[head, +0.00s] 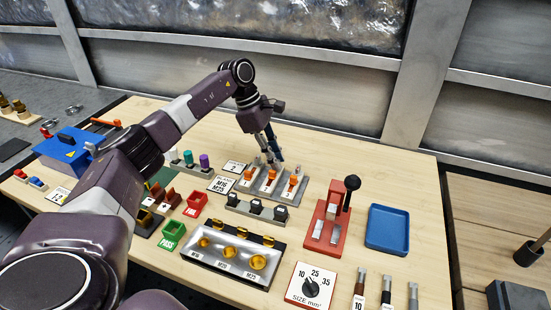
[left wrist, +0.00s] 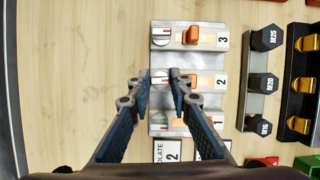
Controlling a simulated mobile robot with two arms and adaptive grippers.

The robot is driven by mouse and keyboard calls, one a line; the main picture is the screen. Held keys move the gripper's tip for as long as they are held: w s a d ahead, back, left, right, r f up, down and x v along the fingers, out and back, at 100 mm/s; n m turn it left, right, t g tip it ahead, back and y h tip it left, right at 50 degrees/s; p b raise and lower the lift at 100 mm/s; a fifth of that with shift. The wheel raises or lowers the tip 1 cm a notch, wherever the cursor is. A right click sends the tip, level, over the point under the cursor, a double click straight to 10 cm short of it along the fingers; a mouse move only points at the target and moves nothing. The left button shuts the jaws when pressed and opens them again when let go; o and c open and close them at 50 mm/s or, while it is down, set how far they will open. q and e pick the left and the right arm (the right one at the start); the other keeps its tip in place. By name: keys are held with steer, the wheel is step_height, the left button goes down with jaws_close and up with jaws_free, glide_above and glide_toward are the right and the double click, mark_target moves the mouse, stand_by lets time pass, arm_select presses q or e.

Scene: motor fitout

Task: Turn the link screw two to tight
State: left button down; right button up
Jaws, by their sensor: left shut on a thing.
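The grey link block (head: 283,170) stands at the back middle of the table. It carries orange links and screws in rows numbered 1, 2 and 3. My left gripper (head: 271,158) reaches down over its middle row. In the left wrist view the gripper (left wrist: 161,78) is shut with one fingertip on each side of the pale round link screw two (left wrist: 158,78). The fingers partly hide this screw and the orange link two (left wrist: 189,82) beside it. Screw three (left wrist: 160,32) and screw one (left wrist: 157,122) show free of the fingers. My right gripper is not in view.
A stand with black M16, M20 and M25 plugs (head: 257,208) is close in front of the block. A red press with a black-knobbed lever (head: 348,190) and a blue tray (head: 387,228) are to the right. A "2" card (head: 234,167) lies left of the block.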

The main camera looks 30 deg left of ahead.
arm_select(q)
steer(key=shift+w+r+m, duration=0.1)
steer(key=shift+m, duration=0.3)
steer(key=c, duration=1.8)
jaws_free()
steer(key=shift+o, duration=0.2)
steer(key=w+v, duration=0.1)
steer(key=v, duration=0.7)
steer(key=shift+s, duration=0.4)
